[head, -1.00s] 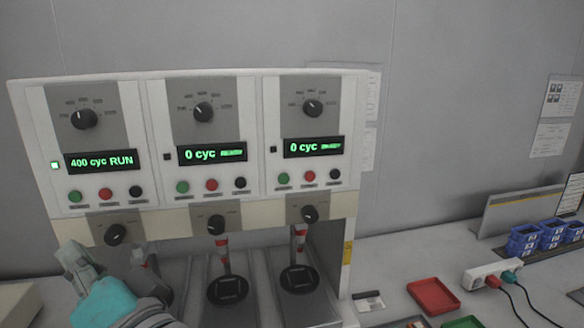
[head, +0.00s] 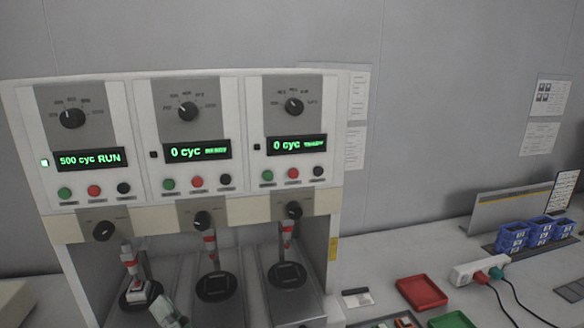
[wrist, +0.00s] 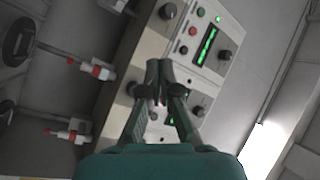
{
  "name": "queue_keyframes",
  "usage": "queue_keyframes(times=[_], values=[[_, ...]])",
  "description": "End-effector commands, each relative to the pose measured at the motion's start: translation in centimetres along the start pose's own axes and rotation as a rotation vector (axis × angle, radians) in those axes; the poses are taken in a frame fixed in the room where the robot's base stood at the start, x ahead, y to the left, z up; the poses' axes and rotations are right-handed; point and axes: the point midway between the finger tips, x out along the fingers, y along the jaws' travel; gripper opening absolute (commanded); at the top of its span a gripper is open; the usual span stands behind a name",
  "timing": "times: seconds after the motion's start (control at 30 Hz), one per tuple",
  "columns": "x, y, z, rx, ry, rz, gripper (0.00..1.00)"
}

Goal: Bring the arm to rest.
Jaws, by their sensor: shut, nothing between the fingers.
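My gripper shows in the wrist view (wrist: 158,70) with its two fingers together at the tips and nothing between them. In the head view my gripper (head: 168,310) is low at the bottom edge, in front of the test machine (head: 190,215), below and right of the left station's red-tipped plunger (head: 128,255). Most of the arm is out of the frame. The left display (head: 92,160) reads 500 cyc RUN with a lit green lamp (head: 45,163). The middle display (head: 197,151) and right display (head: 299,144) read 0 cyc.
A small device sits under the left plunger. To the right on the bench are a red tray (head: 422,293), a green tray (head: 452,320), a power strip (head: 478,270) with cables, and blue bins (head: 538,234).

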Motion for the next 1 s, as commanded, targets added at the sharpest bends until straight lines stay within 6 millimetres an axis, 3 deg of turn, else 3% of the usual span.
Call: queue_keyframes(times=[0.03,0.2,0.5,0.7,1.0], values=[[-1.2,2.4,0.3,-0.016,0.012,0.035,0.0],[-5.4,8.6,0.8,-0.093,0.059,0.13,0.0],[-14.5,17.0,2.0,-0.234,0.119,0.3,0.0],[-21.3,20.9,3.2,-0.332,0.14,0.415,0.0],[-31.8,23.7,5.3,-0.479,0.143,0.586,0.0]])
